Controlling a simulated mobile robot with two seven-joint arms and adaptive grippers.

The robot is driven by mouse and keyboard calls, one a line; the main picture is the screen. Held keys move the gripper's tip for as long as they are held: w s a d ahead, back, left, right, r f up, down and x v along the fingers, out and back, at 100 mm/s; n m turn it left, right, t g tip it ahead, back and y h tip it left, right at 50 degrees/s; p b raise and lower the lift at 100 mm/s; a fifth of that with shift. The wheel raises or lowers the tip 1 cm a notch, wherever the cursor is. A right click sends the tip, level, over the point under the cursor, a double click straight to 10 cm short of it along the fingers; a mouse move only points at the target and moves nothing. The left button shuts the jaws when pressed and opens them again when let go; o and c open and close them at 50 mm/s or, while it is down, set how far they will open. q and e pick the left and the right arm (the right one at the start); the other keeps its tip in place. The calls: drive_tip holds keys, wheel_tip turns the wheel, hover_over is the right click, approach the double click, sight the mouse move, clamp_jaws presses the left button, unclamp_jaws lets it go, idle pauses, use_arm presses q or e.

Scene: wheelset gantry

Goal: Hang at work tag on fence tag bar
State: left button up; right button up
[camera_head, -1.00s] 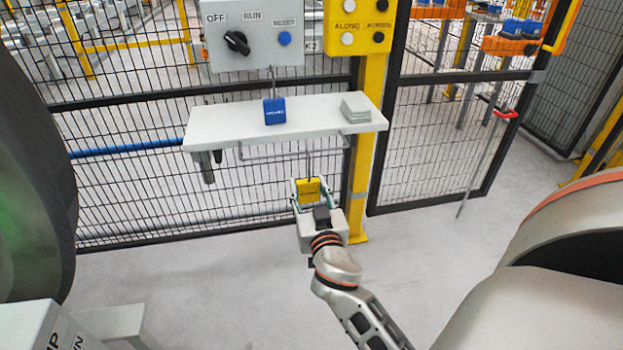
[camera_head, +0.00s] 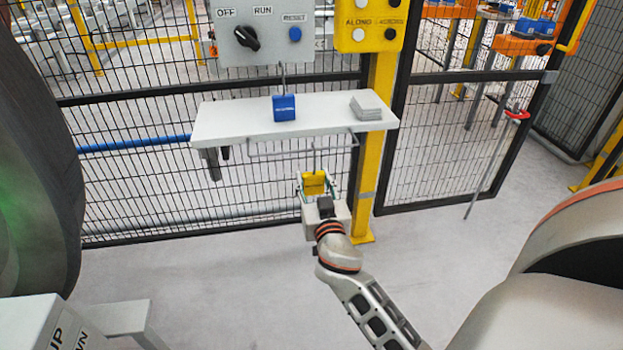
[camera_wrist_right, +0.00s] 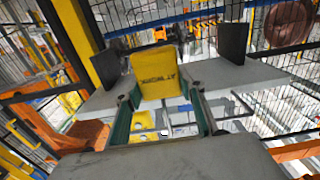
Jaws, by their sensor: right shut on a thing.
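A yellow tag (camera_head: 314,184) with a thin dark hook rising from its top is in my right gripper (camera_head: 316,188), below the front edge of the shelf. In the right wrist view the yellow tag (camera_wrist_right: 157,73) shows dark lettering between the two dark finger pads (camera_wrist_right: 168,60). A thin grey bar (camera_head: 275,154) runs under the shelf's front edge. The hook is near the bar's right part in the head view; I cannot tell whether they touch. My left gripper is not in view.
The white shelf (camera_head: 235,118) carries a blue tag (camera_head: 284,107) with an upright rod and a stack of grey plates (camera_head: 366,106). A control box (camera_head: 262,45) hangs above. A yellow post (camera_head: 371,165) stands just right of the gripper. Black mesh fence (camera_head: 130,185) lies behind.

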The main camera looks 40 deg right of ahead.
drive_tip(key=o, duration=1.2)
drive_tip(key=shift+r, duration=0.1)
drive_tip(key=shift+s, duration=0.1)
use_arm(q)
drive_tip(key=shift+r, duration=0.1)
use_arm(e)
drive_tip(key=v, duration=0.7)
drive_tip(key=shift+a, duration=0.2)
drive_tip(key=shift+s, duration=0.1)
